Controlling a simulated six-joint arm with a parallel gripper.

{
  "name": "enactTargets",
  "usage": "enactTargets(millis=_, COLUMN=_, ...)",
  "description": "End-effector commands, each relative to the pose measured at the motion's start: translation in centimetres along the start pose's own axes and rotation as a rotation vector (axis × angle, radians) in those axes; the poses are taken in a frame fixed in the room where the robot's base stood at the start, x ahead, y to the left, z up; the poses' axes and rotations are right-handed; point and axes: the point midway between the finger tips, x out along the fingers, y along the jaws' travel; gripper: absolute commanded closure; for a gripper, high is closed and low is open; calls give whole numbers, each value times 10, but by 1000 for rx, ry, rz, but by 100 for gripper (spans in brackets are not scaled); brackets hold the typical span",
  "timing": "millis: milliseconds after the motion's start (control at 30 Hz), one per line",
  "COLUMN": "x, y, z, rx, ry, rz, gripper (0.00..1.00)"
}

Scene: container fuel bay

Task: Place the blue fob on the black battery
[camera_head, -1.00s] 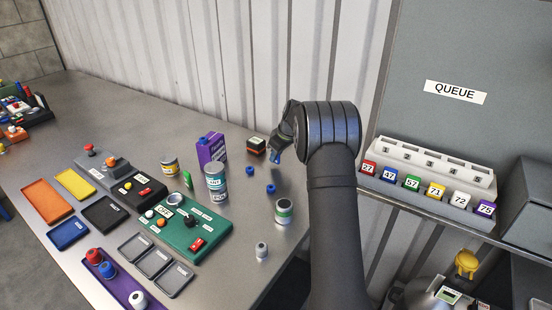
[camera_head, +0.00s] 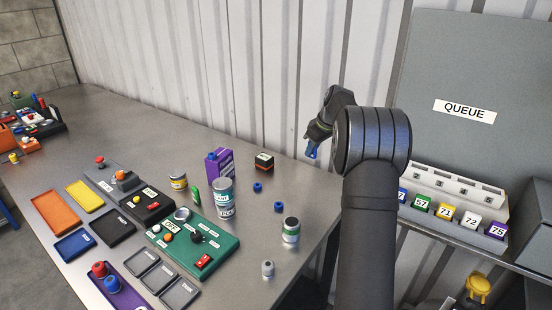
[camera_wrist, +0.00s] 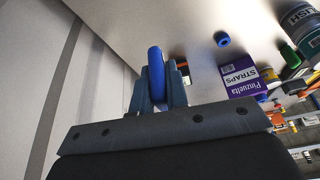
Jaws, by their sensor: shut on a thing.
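My gripper (camera_head: 316,141) is shut on a blue fob (camera_head: 311,151), raised near the corrugated wall. In the wrist view the blue fob (camera_wrist: 156,64) stands upright between the two fingers, its rounded end sticking out past them. A small black block with an orange-red band, which looks like the black battery (camera_head: 264,161), sits on the table by the wall. It is to the left of and lower than my gripper in the head view, and the fob is apart from it. In the wrist view it is mostly hidden behind a finger.
The queue rack (camera_head: 458,200) is at the right.

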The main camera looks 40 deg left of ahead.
Motion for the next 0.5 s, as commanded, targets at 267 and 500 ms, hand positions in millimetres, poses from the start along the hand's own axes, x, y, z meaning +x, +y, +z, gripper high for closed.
enactTargets(millis=267, x=0, y=15, z=-70, rx=134, ry=0, rz=58, gripper=100)
enactTargets(millis=500, x=-1, y=17, z=-101, rx=214, ry=5, rz=90, gripper=100)
